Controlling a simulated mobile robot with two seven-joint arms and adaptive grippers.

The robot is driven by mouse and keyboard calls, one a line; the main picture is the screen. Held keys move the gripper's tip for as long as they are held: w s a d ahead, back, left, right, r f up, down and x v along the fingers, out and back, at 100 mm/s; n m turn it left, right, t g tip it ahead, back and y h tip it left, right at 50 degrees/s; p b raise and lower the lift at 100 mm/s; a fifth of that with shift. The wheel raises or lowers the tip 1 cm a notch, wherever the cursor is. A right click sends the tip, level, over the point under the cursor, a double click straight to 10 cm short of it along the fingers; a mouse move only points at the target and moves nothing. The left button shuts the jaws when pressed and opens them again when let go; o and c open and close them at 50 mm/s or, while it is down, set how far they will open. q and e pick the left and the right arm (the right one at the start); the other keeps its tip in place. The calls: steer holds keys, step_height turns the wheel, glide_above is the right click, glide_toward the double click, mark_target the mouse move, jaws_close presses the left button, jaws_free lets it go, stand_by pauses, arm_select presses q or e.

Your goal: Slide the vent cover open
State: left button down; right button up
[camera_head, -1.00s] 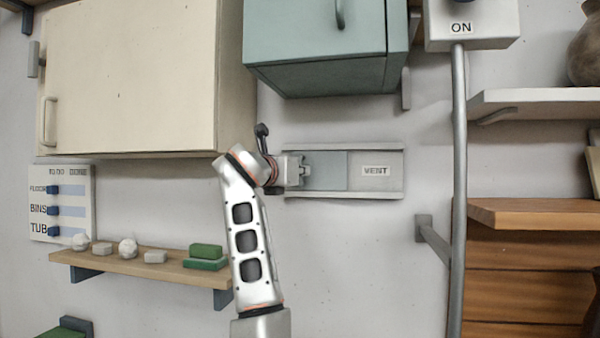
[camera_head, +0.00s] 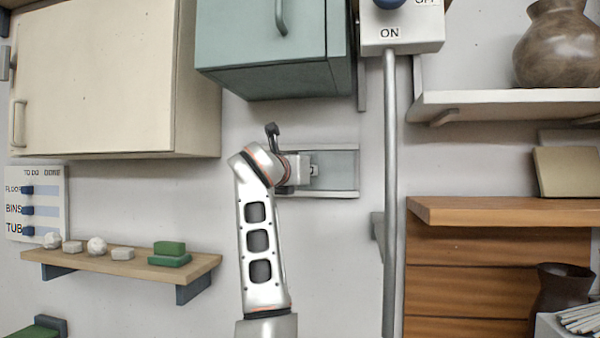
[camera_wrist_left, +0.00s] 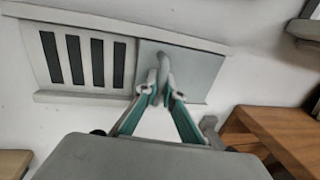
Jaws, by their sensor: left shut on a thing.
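The vent cover (camera_wrist_left: 195,68) is a grey-blue plate at the right end of its pale rail frame (camera_wrist_left: 60,14). In the wrist view several dark vent slots (camera_wrist_left: 76,60) are exposed left of it. My left gripper (camera_wrist_left: 157,92) is shut on the cover's upright handle (camera_wrist_left: 165,64). In the head view the cover (camera_head: 338,170) fills the right part of the frame and the VENT label is not visible. My left gripper (camera_head: 310,170) is at the cover's left part and, with the arm, hides the slots there. My right gripper is not in view.
A vertical pipe (camera_head: 390,220) runs just right of the vent, below the ON switch box (camera_head: 405,38). A teal cabinet (camera_head: 265,65) hangs above. A small shelf (camera_head: 120,262) with stones and green blocks is lower left. Wooden shelving (camera_head: 500,210) stands at right.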

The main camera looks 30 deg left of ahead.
arm_select(q)
steer(key=shift+d, duration=0.2)
steer(key=c, duration=2.4)
jaws_free()
steer(key=shift+d, duration=0.1)
steer(key=shift+c, duration=0.2)
steer(key=s, duration=1.2)
steer(key=shift+d, duration=0.3)
steer(key=shift+a, duration=0.1)
